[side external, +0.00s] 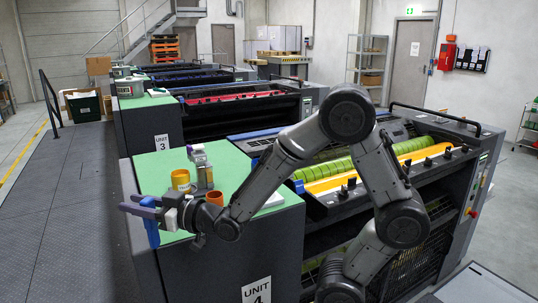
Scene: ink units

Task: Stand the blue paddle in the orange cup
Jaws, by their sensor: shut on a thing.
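My gripper (141,206) is at the left edge of the green-topped surface on unit 4, with its fingers pointing left. It is shut on the blue paddle (152,233), which hangs down below the fingers, roughly upright, at the surface's edge. The fingers hide the paddle's upper part. The orange cup (214,198) stands on the green top to the right of my gripper, behind my wrist and forearm, which hide its lower part. I cannot see into the cup well.
A yellow tin (181,180) stands just behind my gripper. A grey and purple bottle-like thing (201,166) stands behind the cup. The green top (150,165) is clear at its far left. The dark walkway (60,220) lies left of the unit.

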